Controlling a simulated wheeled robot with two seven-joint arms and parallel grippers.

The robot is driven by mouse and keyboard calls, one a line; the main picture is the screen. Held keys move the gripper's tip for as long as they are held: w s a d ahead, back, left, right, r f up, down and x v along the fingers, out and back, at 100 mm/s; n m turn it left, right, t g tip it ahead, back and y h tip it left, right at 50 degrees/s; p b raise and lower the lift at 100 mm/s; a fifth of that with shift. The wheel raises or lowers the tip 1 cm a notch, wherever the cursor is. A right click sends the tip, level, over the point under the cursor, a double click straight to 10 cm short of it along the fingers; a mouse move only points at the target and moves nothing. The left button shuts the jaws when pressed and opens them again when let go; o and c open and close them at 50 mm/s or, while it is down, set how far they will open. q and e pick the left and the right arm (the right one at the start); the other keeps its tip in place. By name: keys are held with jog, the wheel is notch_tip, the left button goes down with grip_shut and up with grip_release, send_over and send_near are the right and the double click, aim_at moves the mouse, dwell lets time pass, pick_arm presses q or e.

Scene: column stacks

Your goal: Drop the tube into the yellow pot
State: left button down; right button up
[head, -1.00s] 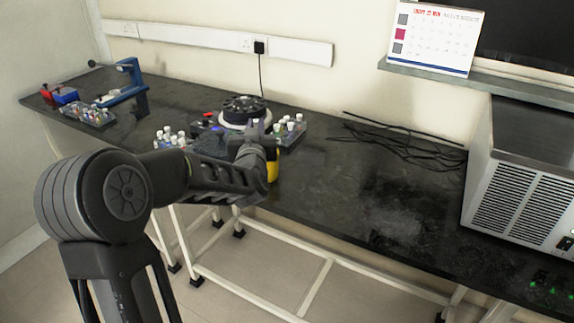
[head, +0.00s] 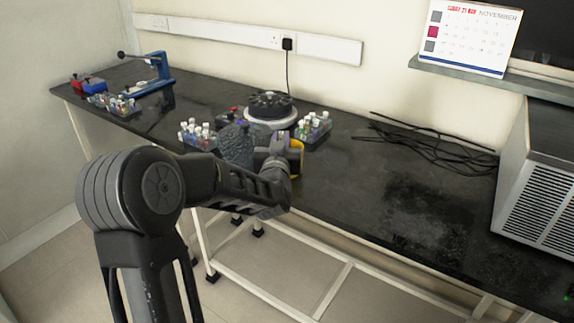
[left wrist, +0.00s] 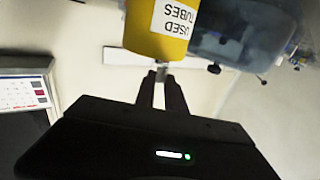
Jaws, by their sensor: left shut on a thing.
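The yellow pot (head: 298,157) stands near the front edge of the dark bench, partly hidden behind my left gripper (head: 282,142) in the head view. In the left wrist view the pot (left wrist: 155,35) is large, upside down in the picture, with a white label reading "USED TUBES". My left gripper (left wrist: 160,80) is shut on the tube (left wrist: 162,70), of which only a small pale end shows between the fingertips. The tube looks close to the pot in that view; I cannot tell whether they touch. My right gripper is not in view.
Racks of capped tubes stand left (head: 198,137) and right (head: 314,127) of a round black-and-white device (head: 270,108). A dark rounded thing (head: 237,145) is beside my gripper. Black cables (head: 415,143) lie to the right. The bench front right of the pot is clear.

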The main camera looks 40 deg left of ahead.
pick_arm(q)
jog(key=shift+f, duration=0.35)
jog(key=c, duration=1.3)
grip_release()
jog(key=shift+s, duration=0.1)
jog(key=v, duration=0.7)
jog(key=shift+s+d, duration=0.25)
